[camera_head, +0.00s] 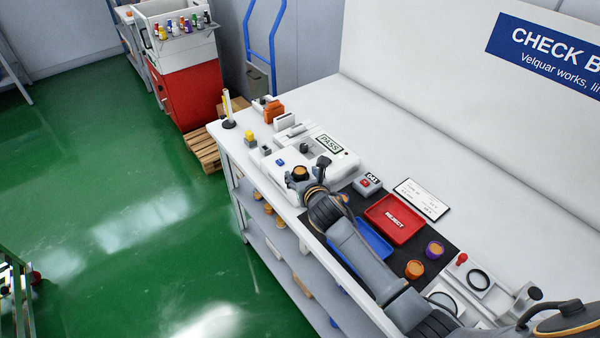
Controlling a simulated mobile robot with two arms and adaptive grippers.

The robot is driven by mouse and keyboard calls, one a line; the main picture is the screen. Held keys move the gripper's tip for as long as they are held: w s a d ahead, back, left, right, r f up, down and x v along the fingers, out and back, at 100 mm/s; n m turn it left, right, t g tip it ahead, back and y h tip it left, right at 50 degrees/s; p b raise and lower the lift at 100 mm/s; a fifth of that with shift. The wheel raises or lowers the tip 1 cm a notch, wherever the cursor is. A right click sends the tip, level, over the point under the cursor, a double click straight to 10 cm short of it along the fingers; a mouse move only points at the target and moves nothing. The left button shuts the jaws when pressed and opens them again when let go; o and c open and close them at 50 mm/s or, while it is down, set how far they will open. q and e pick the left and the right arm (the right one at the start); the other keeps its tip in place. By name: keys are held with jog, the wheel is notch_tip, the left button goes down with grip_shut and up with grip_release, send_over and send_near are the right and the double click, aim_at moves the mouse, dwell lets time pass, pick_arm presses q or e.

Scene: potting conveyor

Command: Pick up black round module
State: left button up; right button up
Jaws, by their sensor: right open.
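A black round module (300,171) with an orange top sits near the front edge of the white test fixture (342,167) on the bench. My right gripper (308,172) reaches over the bench, with its open fingers on either side of this module. Whether the fingers touch it cannot be told. An orange-brown round module (414,270) and a purple one with an orange top (434,250) stand on the black mat (447,258). My left gripper is not in view.
A red REJECT tray (382,230) and a blue tray (374,246), partly hidden by my arm, lie on the mat. A grey box with a red button (367,184) stands behind.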

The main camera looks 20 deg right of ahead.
jog(key=shift+x, duration=0.85)
jog(key=c, duration=1.2)
jog(key=shift+c, duration=0.2)
jog(key=shift+r, duration=0.15)
